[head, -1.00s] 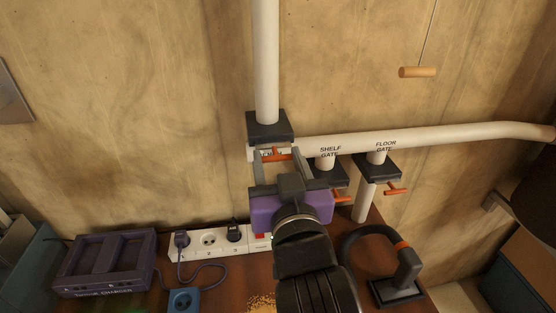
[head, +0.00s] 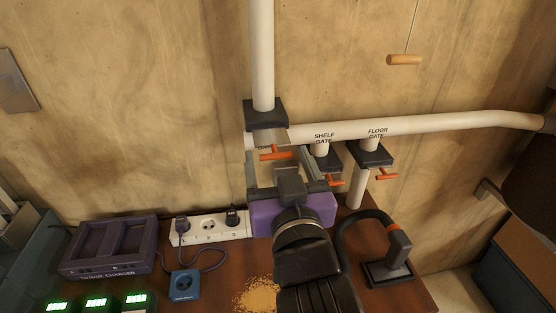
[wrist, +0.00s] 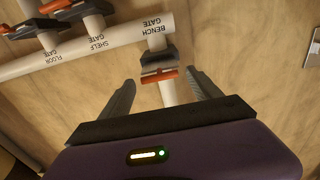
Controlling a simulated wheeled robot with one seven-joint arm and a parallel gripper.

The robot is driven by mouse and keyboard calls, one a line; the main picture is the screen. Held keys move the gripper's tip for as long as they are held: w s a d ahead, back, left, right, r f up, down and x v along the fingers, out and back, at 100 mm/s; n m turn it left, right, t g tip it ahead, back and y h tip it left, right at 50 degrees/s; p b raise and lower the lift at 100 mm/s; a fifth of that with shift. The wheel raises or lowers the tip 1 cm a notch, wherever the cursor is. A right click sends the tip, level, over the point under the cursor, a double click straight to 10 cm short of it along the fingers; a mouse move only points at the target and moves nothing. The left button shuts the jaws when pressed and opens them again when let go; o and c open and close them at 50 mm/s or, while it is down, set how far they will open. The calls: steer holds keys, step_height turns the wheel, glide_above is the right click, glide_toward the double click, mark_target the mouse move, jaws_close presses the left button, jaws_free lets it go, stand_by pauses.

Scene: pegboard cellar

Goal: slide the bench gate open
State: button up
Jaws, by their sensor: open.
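The bench gate is a dark block (head: 265,113) on the white pipe, under the upright pipe. Its orange handle (head: 276,153) stands out below the block, with a pale plate (head: 277,136) showing between them. In the wrist view the handle (wrist: 160,76) lies across the picture, with the dark block (wrist: 157,57) behind it and the "BENCH GATE" label above. My gripper (head: 281,155) is open and empty, its grey fingers spread to either side of the handle. In the wrist view (wrist: 160,80) there are gaps between the fingers and the handle.
The shelf gate handle (head: 335,181) and floor gate handle (head: 387,174) are close on the right. A hooked black hose stand (head: 390,268), a power strip (head: 209,228) and a charger (head: 108,247) are on the bench below. A wooden pull (head: 405,60) hangs at upper right.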

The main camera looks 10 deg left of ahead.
steer(key=b+v, duration=0.1)
steer(key=v, duration=0.6)
steer(key=shift+s+b, duration=0.35)
steer(key=shift+d, duration=0.1)
step_height(320, 180, up, 4)
steer(key=s+a+n+t+y, duration=0.1)
steer(key=a+y, duration=0.1)
steer(key=s+d+f+m+g+h, duration=0.3)
steer(key=s+d+f+h, duration=0.4)
steer(key=s+d+f, duration=1.7)
steer(key=s+f+m, duration=0.1)
steer(key=s+f, duration=0.2)
steer(key=s, duration=0.1)
steer(key=shift+s+d+g, duration=0.2)
steer(key=shift+s+g, duration=0.1)
stand_by(0.4)
